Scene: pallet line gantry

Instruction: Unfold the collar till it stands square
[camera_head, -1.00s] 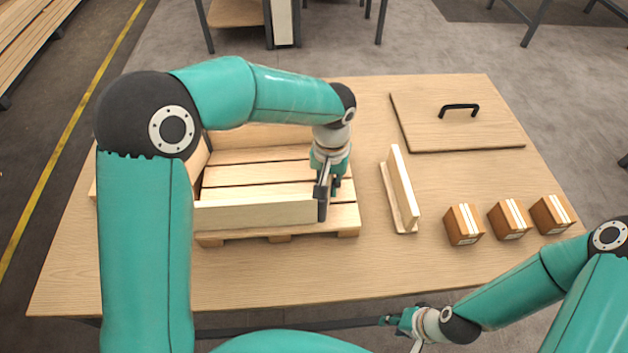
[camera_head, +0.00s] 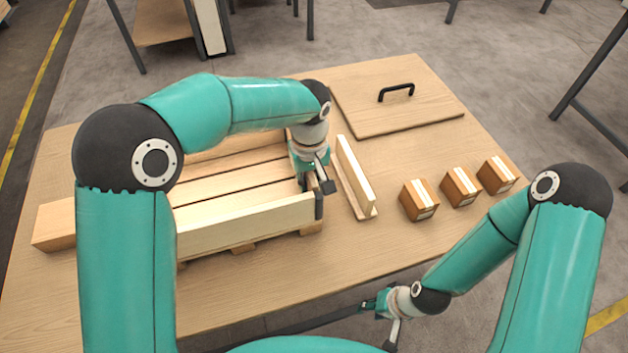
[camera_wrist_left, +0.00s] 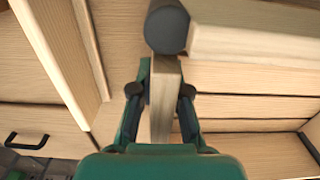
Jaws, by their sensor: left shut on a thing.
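The wooden collar's pale front board (camera_head: 245,225) stands on edge along the front of a slatted pallet (camera_head: 235,180). Its back board (camera_head: 235,150) shows behind my left arm, which hides much of the collar. A wooden board end (camera_head: 52,226), seemingly the collar's, juts out left of that arm. My left gripper (camera_head: 318,190) is at the front board's right end. In the left wrist view its fingers (camera_wrist_left: 160,100) are shut on a narrow board (camera_wrist_left: 162,112), beside a dark round corner piece (camera_wrist_left: 167,27). My right gripper (camera_head: 375,304) hangs low, apart from the collar; its fingers are too small to judge.
An upright wooden angle piece (camera_head: 356,178) stands close right of the pallet. Several small brown boxes (camera_head: 419,201) line the table's right side. A flat lid with a black handle (camera_head: 396,92) lies at the back right. The table front (camera_head: 250,290) is clear.

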